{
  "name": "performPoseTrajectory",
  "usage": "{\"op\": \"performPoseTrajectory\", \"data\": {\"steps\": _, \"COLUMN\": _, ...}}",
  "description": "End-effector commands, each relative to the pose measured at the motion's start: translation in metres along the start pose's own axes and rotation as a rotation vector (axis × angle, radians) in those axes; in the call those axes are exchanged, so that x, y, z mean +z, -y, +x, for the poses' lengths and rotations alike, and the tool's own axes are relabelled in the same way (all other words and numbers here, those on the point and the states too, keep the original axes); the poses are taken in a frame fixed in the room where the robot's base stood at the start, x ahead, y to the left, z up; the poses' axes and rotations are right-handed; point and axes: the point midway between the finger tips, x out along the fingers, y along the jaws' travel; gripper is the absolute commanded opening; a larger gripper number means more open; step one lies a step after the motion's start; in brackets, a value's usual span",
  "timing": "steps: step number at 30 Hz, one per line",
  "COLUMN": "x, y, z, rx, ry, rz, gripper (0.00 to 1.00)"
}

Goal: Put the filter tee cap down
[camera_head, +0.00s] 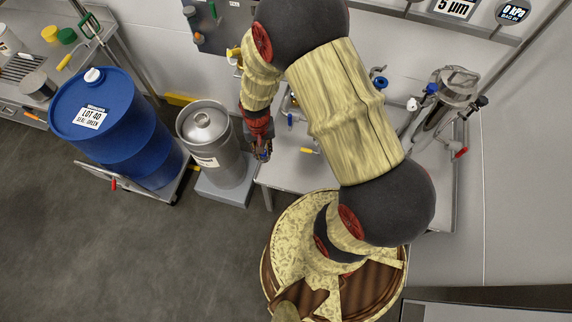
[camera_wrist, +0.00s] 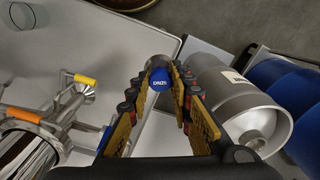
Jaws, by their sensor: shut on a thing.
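My gripper (camera_head: 262,148) is at the left edge of the metal table, beside the steel keg. In the wrist view my gripper (camera_wrist: 160,82) is shut on a small grey piece with a blue, white-lettered face, which I take to be the filter tee cap (camera_wrist: 161,77). It sits between the fingertips, over or near the table's edge. Whether it touches any surface cannot be told. In the head view the cap is too small and hidden to make out clearly.
The steel keg (camera_head: 212,140) on a grey block and the blue drum (camera_head: 115,120) stand left of my gripper. Steel piping (camera_wrist: 68,122) with yellow and blue handles stands on the table (camera_wrist: 110,55). A steel filter housing (camera_head: 440,105) is at the right. Bare table shows between.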

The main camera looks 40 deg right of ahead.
Motion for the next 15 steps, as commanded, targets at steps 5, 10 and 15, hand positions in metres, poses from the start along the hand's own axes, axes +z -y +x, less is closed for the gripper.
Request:
{"op": "performPoseTrajectory", "data": {"steps": 5, "x": 0.059, "y": -0.042, "z": 0.046, "rx": 0.0, "ry": 0.001, "rz": 0.249, "gripper": 0.0}}
{"op": "performPoseTrajectory", "data": {"steps": 10, "x": 0.091, "y": -0.061, "z": 0.065, "rx": -0.001, "ry": -0.001, "rz": 0.386, "gripper": 0.0}}
{"op": "performPoseTrajectory", "data": {"steps": 15, "x": 0.085, "y": -0.066, "z": 0.075, "rx": -0.003, "ry": -0.004, "rz": 0.424, "gripper": 0.0}}
